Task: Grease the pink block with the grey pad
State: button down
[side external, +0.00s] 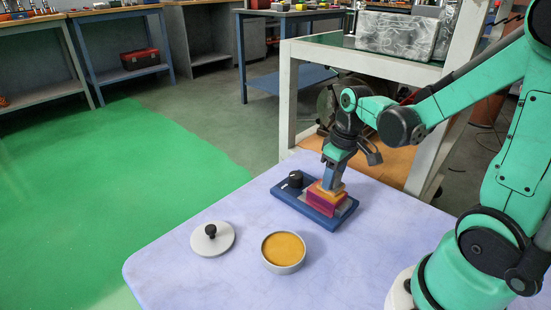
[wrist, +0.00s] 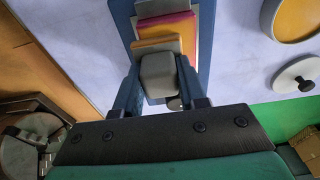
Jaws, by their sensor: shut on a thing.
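The pink block (side external: 325,200) sits on a dark blue tray (side external: 320,218). It also shows in the wrist view (wrist: 165,26). My gripper (side external: 331,183) is over the block, pointing down. In the wrist view its blue fingers (wrist: 158,88) are closed on the grey pad (wrist: 160,70). An orange-yellow layer (wrist: 168,46) shows between the grey pad and the pink block, and also on top of the block in the side view (side external: 326,190). I cannot tell whether this layer is part of the pad or grease on the block. The pad's underside is hidden.
A round pot (side external: 284,252) of orange-yellow grease stands in front of the tray. A white lid with a black knob (side external: 212,238) lies to its left. A black knob (side external: 295,179) stands on the tray's left end. The pale table's front left is clear.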

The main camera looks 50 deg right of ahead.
aim_at(321, 196)
jog(key=a, duration=0.3)
jog(key=shift+a, duration=0.15)
jog(key=d, duration=0.4)
jog(key=shift+d+r, duration=0.1)
jog(key=shift+r, duration=4)
